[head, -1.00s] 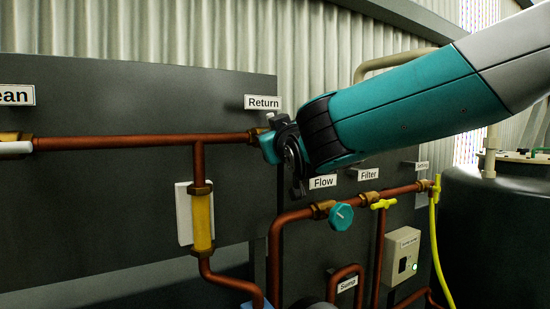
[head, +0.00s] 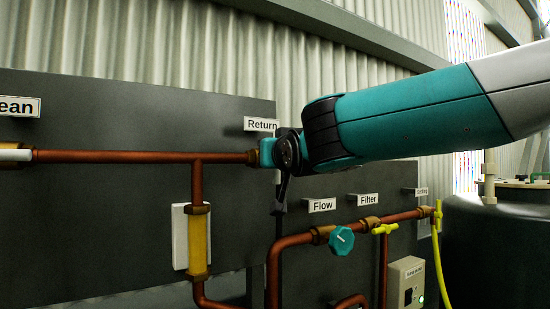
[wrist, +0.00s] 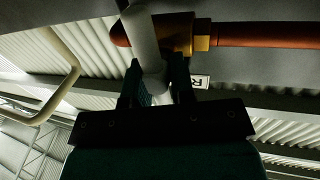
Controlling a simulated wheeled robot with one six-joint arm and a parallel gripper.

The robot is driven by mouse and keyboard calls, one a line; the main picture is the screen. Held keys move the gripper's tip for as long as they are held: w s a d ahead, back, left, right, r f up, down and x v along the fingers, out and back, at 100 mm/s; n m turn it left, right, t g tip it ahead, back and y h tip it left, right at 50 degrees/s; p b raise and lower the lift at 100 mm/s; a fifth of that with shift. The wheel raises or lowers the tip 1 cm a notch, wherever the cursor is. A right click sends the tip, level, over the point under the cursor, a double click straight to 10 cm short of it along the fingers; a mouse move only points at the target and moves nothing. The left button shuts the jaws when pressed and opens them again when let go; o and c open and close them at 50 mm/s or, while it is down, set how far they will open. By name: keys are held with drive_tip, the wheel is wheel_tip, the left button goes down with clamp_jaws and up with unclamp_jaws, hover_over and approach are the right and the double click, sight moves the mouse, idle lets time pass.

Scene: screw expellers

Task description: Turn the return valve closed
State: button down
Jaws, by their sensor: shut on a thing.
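The return valve shows in the wrist view as a brass body (wrist: 201,37) on a copper pipe, with a pale grey lever handle (wrist: 142,38). My gripper (wrist: 156,78) is shut on this handle, one dark finger on each side of it.
A copper pipe (head: 110,157) runs left along the panel (head: 90,115), with a yellow sight tube (head: 197,240) below it. Below right are the Flow valve's teal knob (head: 341,240), a yellow Filter valve handle (head: 384,229) and a yellow hose (head: 436,260). A dark tank (head: 495,250) stands at right.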

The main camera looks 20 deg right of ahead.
drive_tip(key=shift+d+r, duration=0.25)
drive_tip(key=c, duration=1.1)
unclamp_jaws()
drive_tip(key=shift+d, duration=0.15)
drive_tip(key=shift+a+f, duration=0.15)
drive_tip(key=shift+a, duration=0.05)
drive_tip(key=shift+s+a, duration=0.1)
drive_tip(key=shift+s, duration=0.15)
drive_tip(key=s+b, duration=1)
drive_tip(key=s, duration=0.1)
drive_tip(key=s+b, duration=0.6)
drive_tip(key=shift+a, duration=0.25)
